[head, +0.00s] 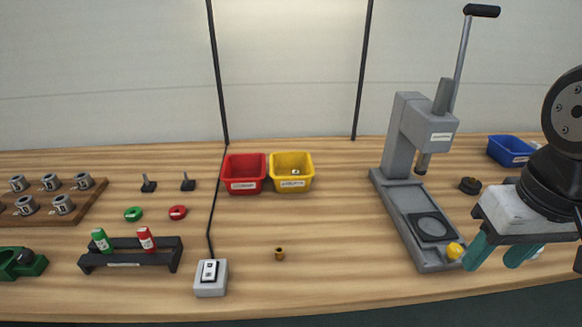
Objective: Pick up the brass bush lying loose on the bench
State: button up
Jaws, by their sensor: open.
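The brass bush (280,254) is a small golden-brown cylinder with a dark bore. It stands on the bare wooden bench (330,270) near the front, right of the grey switch box. My gripper (497,257) is at the right side, with two teal fingers spread apart and pointing down to the left. It is open, and I see nothing between the fingers. It is far to the right of the bush, with the grey press between them in the picture.
Red (245,188) and yellow (291,188) bins stand behind the bush. The switch box (211,287) trails a black cable. A dark rack (130,262) stands left. The bench around the bush is clear.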

aim_at(279, 251)
jog(key=z, duration=2.25)
jog(key=k, duration=1.6)
jog(key=u, duration=0.75)
